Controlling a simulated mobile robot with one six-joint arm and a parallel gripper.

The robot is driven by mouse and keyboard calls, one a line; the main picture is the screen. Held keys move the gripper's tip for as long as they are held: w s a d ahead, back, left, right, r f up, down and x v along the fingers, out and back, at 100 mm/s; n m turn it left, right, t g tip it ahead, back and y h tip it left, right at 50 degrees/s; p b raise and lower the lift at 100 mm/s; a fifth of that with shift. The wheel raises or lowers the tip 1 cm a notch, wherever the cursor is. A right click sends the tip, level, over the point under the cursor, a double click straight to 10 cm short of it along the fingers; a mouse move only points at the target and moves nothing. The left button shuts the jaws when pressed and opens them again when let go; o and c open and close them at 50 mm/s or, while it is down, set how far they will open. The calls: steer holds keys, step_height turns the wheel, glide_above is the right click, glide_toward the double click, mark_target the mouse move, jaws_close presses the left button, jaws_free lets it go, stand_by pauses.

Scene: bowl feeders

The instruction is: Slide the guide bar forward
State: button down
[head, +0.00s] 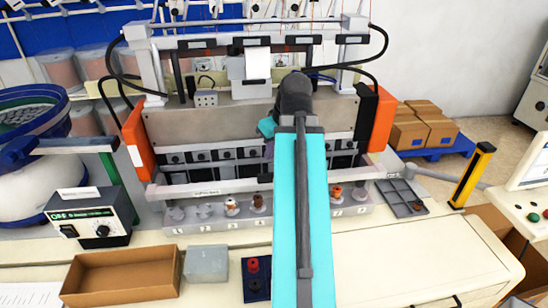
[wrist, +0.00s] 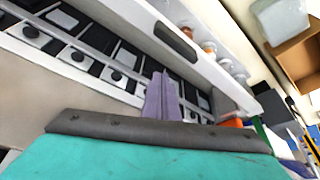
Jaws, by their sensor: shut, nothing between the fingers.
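The guide bar (head: 205,190) is a long pale rail with a small label, running across the front of the machine below a row of dark slots with black knobs. In the wrist view a pale bar (wrist: 215,68), which looks like the same rail, runs diagonally beyond my fingers. My gripper (wrist: 162,95) has purple fingers, shut and empty, between the knob row and this bar. I cannot tell whether they touch the bar. In the head view my arm hides most of my gripper and the middle of the bar.
A numbered tray (head: 190,224) with small cups sits in front of the bar. Orange end plates (head: 133,150) flank the machine. The bench's right front is clear.

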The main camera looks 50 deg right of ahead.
steer(key=shift+r, duration=1.15)
